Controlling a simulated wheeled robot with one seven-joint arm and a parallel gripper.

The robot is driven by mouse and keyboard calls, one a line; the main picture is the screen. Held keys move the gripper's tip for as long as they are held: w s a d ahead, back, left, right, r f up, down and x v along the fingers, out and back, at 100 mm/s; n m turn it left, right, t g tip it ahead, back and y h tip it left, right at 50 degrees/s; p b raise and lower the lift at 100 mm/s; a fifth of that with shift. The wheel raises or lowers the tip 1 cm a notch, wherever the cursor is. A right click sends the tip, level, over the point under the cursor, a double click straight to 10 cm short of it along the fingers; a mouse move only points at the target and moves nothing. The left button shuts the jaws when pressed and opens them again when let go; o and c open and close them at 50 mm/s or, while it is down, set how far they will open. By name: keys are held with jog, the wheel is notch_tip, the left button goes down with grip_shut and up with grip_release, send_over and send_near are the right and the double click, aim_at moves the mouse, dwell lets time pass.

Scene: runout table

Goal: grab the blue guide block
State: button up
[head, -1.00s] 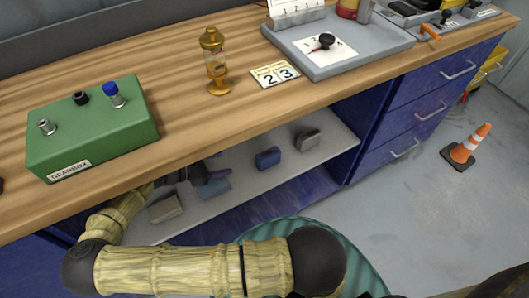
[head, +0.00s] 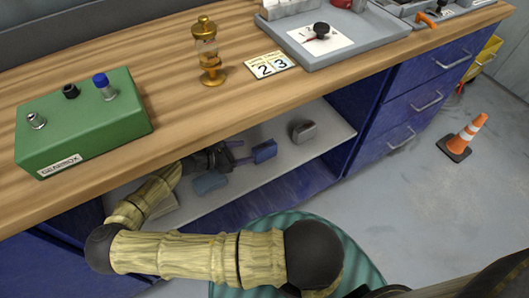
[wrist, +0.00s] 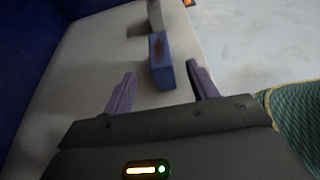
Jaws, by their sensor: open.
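A blue block (head: 265,151) stands on the shelf under the bench top. A duller grey-blue block (head: 210,182) lies left of it, below my wrist. My gripper (head: 239,151) reaches along the shelf with its purple-grey fingers open, tips just left of the brighter blue block. In the wrist view this blue block (wrist: 162,63) has a brown patch on top and sits centred ahead of the open gripper (wrist: 161,78). Its near end lines up between the fingertips, with a gap on each side. I cannot tell whether it is fully within their reach.
A grey block (head: 303,130) stands farther right on the shelf; it also shows in the wrist view (wrist: 155,17).

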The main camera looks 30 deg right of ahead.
aim_at(260, 148)
jog(key=shift+d+f, duration=0.25)
jog(key=shift+d, duration=0.45)
jog(key=x, duration=0.5)
jog(key=shift+b, duration=0.4)
jog(key=shift+w+d+f, duration=0.15)
jog(key=shift+w+d, duration=0.05)
jog(key=shift+d, duration=0.2)
jog(key=shift+s+a, duration=0.1)
jog(key=shift+a, duration=0.1)
jog(key=shift+d, duration=0.1)
jog(key=shift+s+d, duration=0.1)
jog(key=shift+c, duration=0.5)
grip_shut()
